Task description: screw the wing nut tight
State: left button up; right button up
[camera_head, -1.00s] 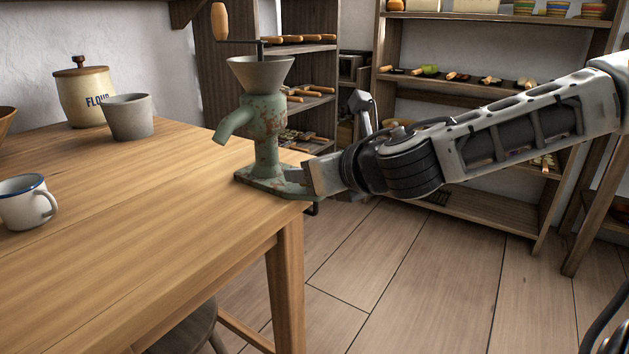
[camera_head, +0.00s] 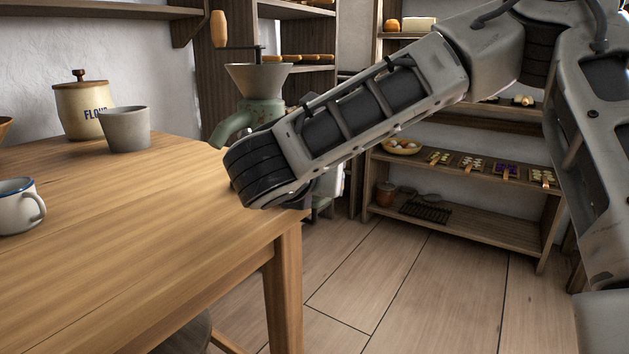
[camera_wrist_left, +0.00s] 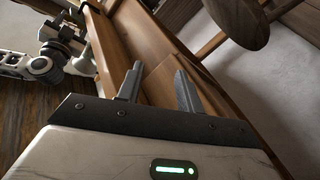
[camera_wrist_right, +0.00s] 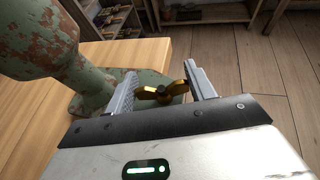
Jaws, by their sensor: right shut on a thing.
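The green, rust-flecked grinder (camera_head: 262,110) stands at the table's right corner in the head view, its base hidden behind my right arm. The right wrist view shows its body (camera_wrist_right: 38,38) and base at the left. The brass wing nut (camera_wrist_right: 173,90) sits on a dark bolt at the grinder's base, between the fingers of my right gripper (camera_wrist_right: 160,69). My left gripper (camera_wrist_left: 158,69) is open and empty in the left wrist view, away from the grinder.
The wooden table (camera_head: 130,230) holds a grey pot (camera_head: 125,130), a flour jar (camera_head: 84,106) and an enamel mug (camera_head: 18,207). A stool (camera_wrist_left: 232,18) shows in the left wrist view. Shelves (camera_head: 465,225) stand behind; the floor right of the table is clear.

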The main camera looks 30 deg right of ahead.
jog(key=shift+f+m+g+h, duration=0.15)
jog(key=shift+m+g+h, duration=0.25)
jog(key=shift+m+g, duration=0.4)
pick_arm(q)
jog(key=shift+w+a+r+m+t, duration=0.15)
jog(key=shift+w+r+m+t, duration=0.4)
jog(key=shift+r, duration=0.2)
pick_arm(e)
jog(key=shift+m+g, duration=0.3)
jog(key=shift+g, duration=0.1)
pick_arm(q)
jog(key=shift+b, duration=0.3)
pick_arm(e)
jog(key=shift+h, duration=0.3)
pick_arm(q)
jog(key=shift+w, duration=0.1)
pick_arm(e)
jog(key=o, duration=1)
